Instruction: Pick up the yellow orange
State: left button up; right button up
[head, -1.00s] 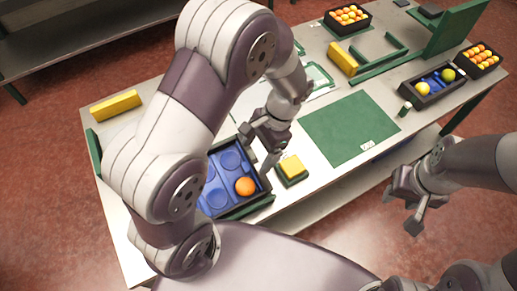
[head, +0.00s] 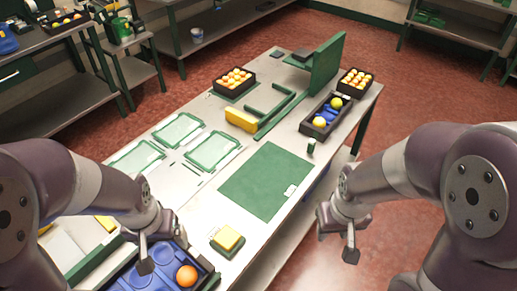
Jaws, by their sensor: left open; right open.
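A yellow orange (head: 319,122) sits in the near end of a black tray (head: 304,128) with blue inserts, toward the table's far right. A greener yellow fruit (head: 336,103) sits at that tray's far end. My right gripper (head: 337,238) is open and empty, off the table's right edge and well short of that tray. My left gripper (head: 163,248) is open over a blue tray (head: 140,281) with round recesses at the near left. An orange fruit (head: 186,276) lies in that tray, beside the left gripper and not between its fingers.
Two black crates of fruit, the left crate (head: 220,93) and the right crate (head: 343,86), stand at the far end. A tall green panel (head: 328,65) stands between them.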

aim_at(319, 122)
jog(key=i+l+u, duration=0.15)
jog(key=u, duration=0.15)
jog(key=i+l+u, duration=0.1)
jog(key=l+u, duration=0.2)
jog(key=i+l+u, duration=0.1)
jog(key=l+u, duration=0.15)
jog(key=l, duration=0.15)
jog(key=i+l, duration=0.15)
jog(key=l, duration=0.45)
jog(key=i+l+u, duration=0.1)
jog(key=l, duration=0.55)
jog(key=i+l, duration=0.2)
jog(key=l, duration=0.4)
jog(key=i+l+u, duration=0.15)
jog(key=l, duration=0.5)
jog(key=i+l, duration=0.1)
jog(key=l, duration=0.55)
jog(key=i+l+u, duration=0.1)
jog(key=l, duration=0.55)
